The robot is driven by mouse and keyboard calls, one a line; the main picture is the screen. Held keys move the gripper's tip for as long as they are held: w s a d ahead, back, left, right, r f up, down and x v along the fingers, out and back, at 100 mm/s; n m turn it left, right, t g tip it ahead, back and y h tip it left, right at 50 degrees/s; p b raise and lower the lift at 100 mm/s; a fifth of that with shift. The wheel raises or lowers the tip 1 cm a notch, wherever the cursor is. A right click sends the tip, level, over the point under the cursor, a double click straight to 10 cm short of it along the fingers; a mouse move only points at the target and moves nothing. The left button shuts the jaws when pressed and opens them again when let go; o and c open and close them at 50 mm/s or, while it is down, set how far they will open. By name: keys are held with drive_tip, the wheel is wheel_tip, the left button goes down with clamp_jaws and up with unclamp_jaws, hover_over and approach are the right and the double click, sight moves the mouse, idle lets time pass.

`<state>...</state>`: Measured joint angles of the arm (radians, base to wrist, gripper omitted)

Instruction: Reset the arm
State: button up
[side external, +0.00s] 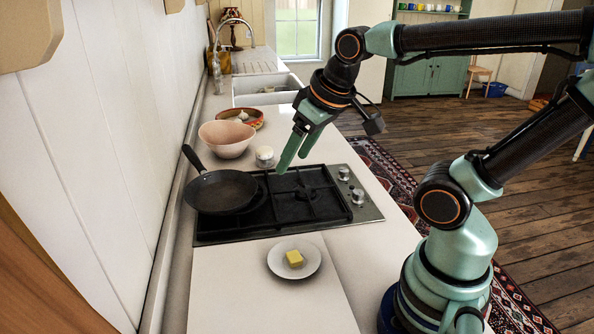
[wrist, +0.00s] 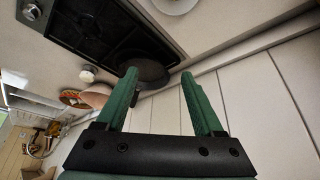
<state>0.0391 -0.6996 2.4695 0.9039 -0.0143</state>
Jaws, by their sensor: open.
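My gripper (side external: 293,146) is above the counter and the back part of the gas hob, pointing down and to the left in the side view. Its two green fingers are apart in the wrist view (wrist: 160,95), with nothing between them. In the side view the fingers overlap each other, so the gap hardly shows there. My arm reaches in from the right side of the picture.
A black pan (side external: 222,191) sits on the hob (side external: 325,212). Behind it are a pink bowl (side external: 227,138), a small white-topped jar (side external: 264,155) and a patterned bowl (side external: 252,117). A plate (side external: 311,268) with a yellow block (side external: 294,258) lies in front. The sink (side external: 268,87) is farther back.

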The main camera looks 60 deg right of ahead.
drive_tip(key=shift+s+a, duration=0.25)
drive_tip(key=shift+a, duration=0.3)
